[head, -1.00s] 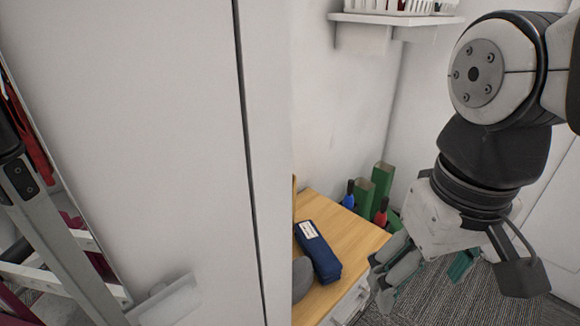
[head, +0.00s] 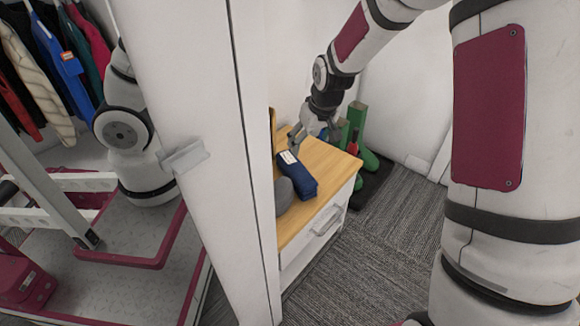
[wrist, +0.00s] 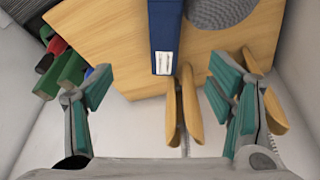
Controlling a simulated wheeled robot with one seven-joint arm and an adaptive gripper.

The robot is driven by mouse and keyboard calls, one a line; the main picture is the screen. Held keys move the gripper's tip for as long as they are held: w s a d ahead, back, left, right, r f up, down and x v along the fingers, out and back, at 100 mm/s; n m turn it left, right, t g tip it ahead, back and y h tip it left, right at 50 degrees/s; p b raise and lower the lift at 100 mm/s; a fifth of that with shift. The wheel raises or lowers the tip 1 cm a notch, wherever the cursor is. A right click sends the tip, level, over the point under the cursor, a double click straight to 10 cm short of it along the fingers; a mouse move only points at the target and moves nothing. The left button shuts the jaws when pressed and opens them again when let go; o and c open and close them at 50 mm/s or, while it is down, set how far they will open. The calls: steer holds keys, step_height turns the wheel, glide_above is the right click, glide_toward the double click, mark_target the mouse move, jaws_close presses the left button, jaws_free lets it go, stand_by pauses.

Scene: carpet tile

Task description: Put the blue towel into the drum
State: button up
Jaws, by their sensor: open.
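No towel or drum can be made out for certain. A dark blue case or folded item (head: 297,178) with a white label lies on the wooden cabinet top (head: 327,165). It also shows in the wrist view, where the blue item (wrist: 165,28) is at top centre with its labelled end facing me. My gripper (head: 312,138) is over the far end of the cabinet top, just beyond the blue item. In the wrist view my gripper (wrist: 160,98) is open and empty, its teal-padded fingers wide apart to either side of the blue item's line, not touching it.
A grey rounded object (head: 284,195) sits beside the blue item. Wooden paddle-shaped pieces (wrist: 183,105) show between my fingers. Green boots (head: 357,118) stand right of the cabinet. A tall white panel (head: 190,80) stands at left; clothes (head: 60,65) hang beyond it.

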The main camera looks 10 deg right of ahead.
mark_target(296, 167)
steer(key=b+x, duration=0.1)
steer(key=x, duration=0.5)
steer(key=b+x, duration=0.1)
steer(key=x, duration=0.6)
steer(key=shift+w+a+r+b, duration=0.15)
steer(key=shift+w+b, duration=0.1)
steer(key=shift+b, duration=0.05)
steer(key=shift+a+b+x, duration=0.2)
steer(key=shift+b+x, duration=0.45)
steer(key=shift+x, duration=0.65)
steer(key=shift+a+b+x, duration=0.2)
steer(key=shift+b+x, duration=0.45)
steer(key=shift+x, duration=0.65)
steer(key=shift+w+r, duration=0.1)
steer(key=c, duration=1.5)
jaws_close()
steer(key=shift+r, duration=0.15)
